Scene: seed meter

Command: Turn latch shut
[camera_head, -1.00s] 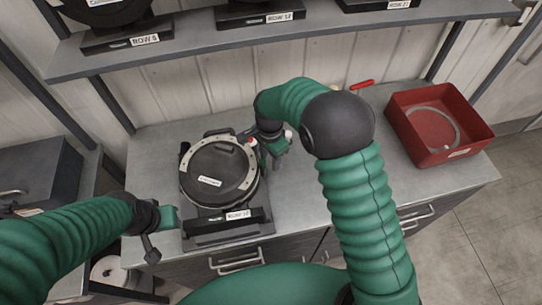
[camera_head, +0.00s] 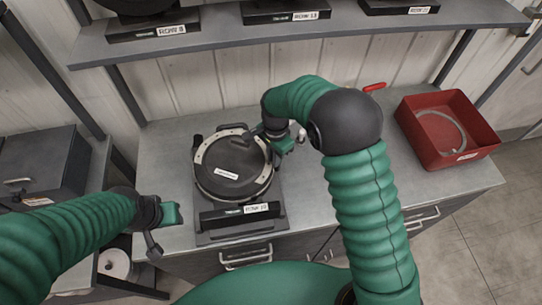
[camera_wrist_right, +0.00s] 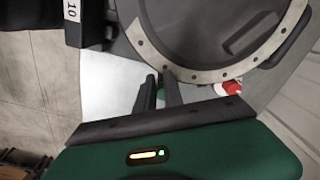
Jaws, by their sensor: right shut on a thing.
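The seed meter (camera_head: 233,178) is a round dark housing with a pale bolted ring, on a black base on the grey bench. My right gripper (camera_head: 257,133) is at its upper right rim. In the right wrist view my right gripper's dark fingers (camera_wrist_right: 167,88) are close together at the ring's edge. They are shut on the latch, which is mostly hidden; a sliver of green shows between them. A red and white part (camera_wrist_right: 228,88) shows right of the fingers, below the ring. My left gripper (camera_head: 165,225) hangs left of the meter, touching nothing visible; its jaw gap is unclear.
A red bin (camera_head: 422,148) with a pale ring inside stands at the bench's right end. A shelf (camera_head: 345,30) with more labelled units runs above the back. A dark case (camera_head: 45,165) stands at left.

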